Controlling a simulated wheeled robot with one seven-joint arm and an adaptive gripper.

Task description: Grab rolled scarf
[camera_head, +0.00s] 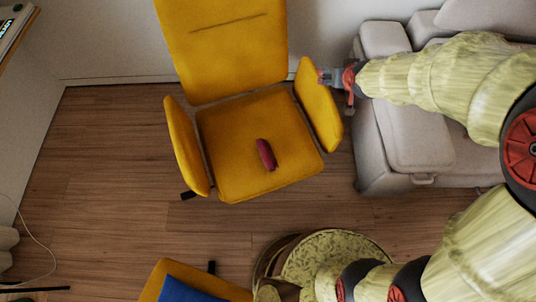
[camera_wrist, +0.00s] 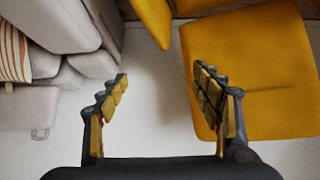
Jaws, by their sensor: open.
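The rolled scarf (camera_head: 266,154) is a short dark red roll. It lies on the seat of the yellow armchair (camera_head: 225,130), right of the seat's middle, in the head view. It does not show in the wrist view. My gripper (camera_head: 336,88) is up and to the right of the scarf, by the chair's right armrest and the grey sofa, well apart from the scarf. In the wrist view my gripper (camera_wrist: 160,75) has its fingers spread wide, with nothing between them.
The chair's right armrest (camera_head: 319,105) stands between my gripper and the scarf. A grey sofa (camera_head: 408,140) is at the right. Another yellow chair with a blue cushion (camera_head: 188,290) is at the bottom. Bare wood floor (camera_head: 110,160) lies left of the armchair.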

